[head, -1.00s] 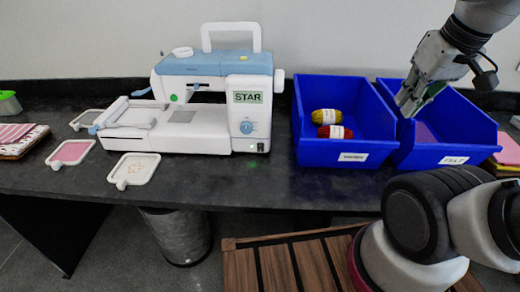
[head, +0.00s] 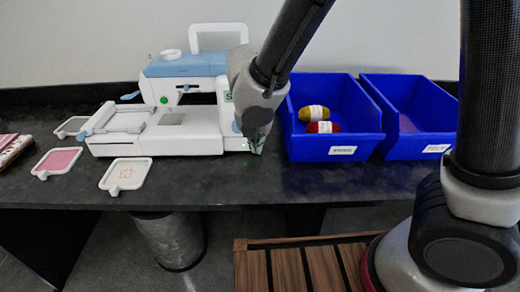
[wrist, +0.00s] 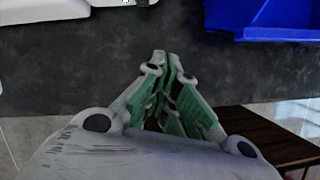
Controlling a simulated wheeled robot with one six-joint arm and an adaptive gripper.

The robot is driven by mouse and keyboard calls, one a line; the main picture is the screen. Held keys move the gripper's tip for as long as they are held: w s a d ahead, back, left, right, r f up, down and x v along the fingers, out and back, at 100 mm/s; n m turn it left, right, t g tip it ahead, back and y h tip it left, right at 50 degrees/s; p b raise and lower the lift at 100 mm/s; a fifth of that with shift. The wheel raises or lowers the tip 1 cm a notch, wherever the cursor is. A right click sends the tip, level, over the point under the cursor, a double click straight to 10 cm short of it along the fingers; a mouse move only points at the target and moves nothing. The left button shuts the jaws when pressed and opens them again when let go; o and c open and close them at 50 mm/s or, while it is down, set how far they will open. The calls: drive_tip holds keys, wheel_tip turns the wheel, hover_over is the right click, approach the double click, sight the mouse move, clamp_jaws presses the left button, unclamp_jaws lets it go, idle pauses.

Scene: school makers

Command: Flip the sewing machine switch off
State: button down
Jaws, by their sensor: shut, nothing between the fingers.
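The white and light blue sewing machine (head: 190,140) stands on the dark table in the head view. A small green light shows at the switch (head: 246,146) low on the machine's right end; my gripper partly covers that corner. My gripper (head: 257,150) is shut and empty, pointing down in front of the machine's lower right. In the wrist view my gripper's fingertips (wrist: 161,56) are together over the dark table, apart from the machine. The machine's edge (wrist: 40,10) shows at the top left, with a small pink-lit spot at the top edge. I cannot tell the switch's position.
A blue bin (head: 305,150) with red and yellow yarn stands just right of my gripper, and a second blue bin (head: 410,148) stands beside it. Embroidery hoops (head: 127,174) lie at the left. A slatted wooden stool (head: 300,272) is below the table's front edge.

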drive_tip(key=a+n, duration=0.1)
drive_tip(key=n, duration=0.1)
drive_tip(key=a+n, duration=0.1)
drive_tip(key=shift+w+r+n+y, duration=0.15)
drive_tip(key=shift+n+y, duration=0.25)
drive_tip(key=shift+d, duration=0.1)
drive_tip(key=x, duration=0.9)
drive_tip(key=shift+w+f, duration=0.2)
drive_tip(key=shift+f, duration=0.1)
drive_tip(key=w, duration=0.2)
drive_tip(key=shift+w, duration=0.4)
drive_tip(key=shift+w+r, duration=0.15)
drive_tip(key=shift+w, duration=0.5)
